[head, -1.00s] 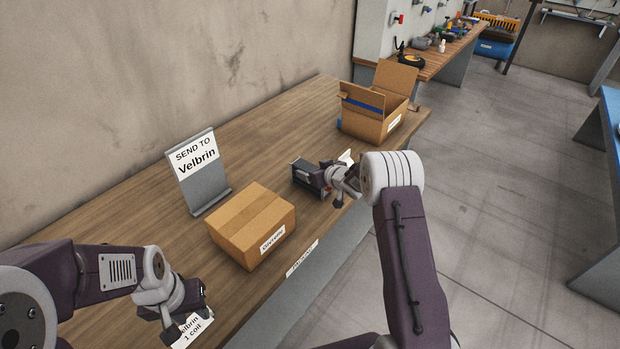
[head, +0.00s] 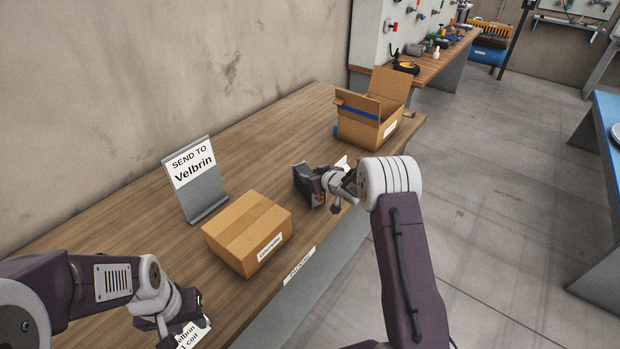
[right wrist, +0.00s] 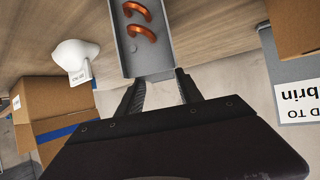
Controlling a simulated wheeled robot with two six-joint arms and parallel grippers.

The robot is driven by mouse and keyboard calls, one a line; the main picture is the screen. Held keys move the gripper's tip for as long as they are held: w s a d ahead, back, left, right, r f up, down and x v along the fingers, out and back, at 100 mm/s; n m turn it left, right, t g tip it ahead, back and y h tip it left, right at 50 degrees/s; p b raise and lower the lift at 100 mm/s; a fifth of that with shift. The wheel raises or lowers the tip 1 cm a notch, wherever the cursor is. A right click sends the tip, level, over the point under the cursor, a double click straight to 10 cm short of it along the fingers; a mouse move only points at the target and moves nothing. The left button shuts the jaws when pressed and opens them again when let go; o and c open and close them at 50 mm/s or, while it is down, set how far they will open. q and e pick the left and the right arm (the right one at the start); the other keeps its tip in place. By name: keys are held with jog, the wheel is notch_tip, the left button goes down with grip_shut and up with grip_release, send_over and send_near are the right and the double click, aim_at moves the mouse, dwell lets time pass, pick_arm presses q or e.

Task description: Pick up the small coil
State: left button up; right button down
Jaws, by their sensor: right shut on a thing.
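My right gripper (head: 322,186) is shut on a grey tray (head: 303,184) above or at the table's front edge. In the right wrist view the fingers (right wrist: 158,92) grip the near end of the grey tray (right wrist: 150,64). Two orange curved coils, an upper one (right wrist: 138,11) and a lower one (right wrist: 141,32), lie in it; I cannot tell which is the small one. My left gripper (head: 187,312) is at the lower left, shut on a white card (head: 192,334) with "Velbrin" and "coil" printed on it.
A closed cardboard box (head: 248,232) sits on the wooden table (head: 130,225). Behind it stands a grey sign (head: 205,192) reading "SEND TO Velbrin". An open cardboard box (head: 365,124) is at the far end. A white labelled object (right wrist: 76,54) is beside the tray.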

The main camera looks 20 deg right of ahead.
jog(key=shift+w+r, duration=0.15)
jog(key=shift+r, duration=0.5)
jog(key=r, duration=0.1)
jog(key=r+p, duration=0.1)
jog(key=r, duration=0.1)
jog(key=shift+w+d+r, duration=0.25)
jog(key=shift+d, duration=0.1)
jog(key=w+d+r+p, duration=0.6)
jog(key=d+p, duration=0.1)
jog(key=d, duration=0.1)
jog(key=shift+w+d, duration=0.25)
jog(key=shift+w, duration=0.15)
jog(key=shift+d, duration=0.1)
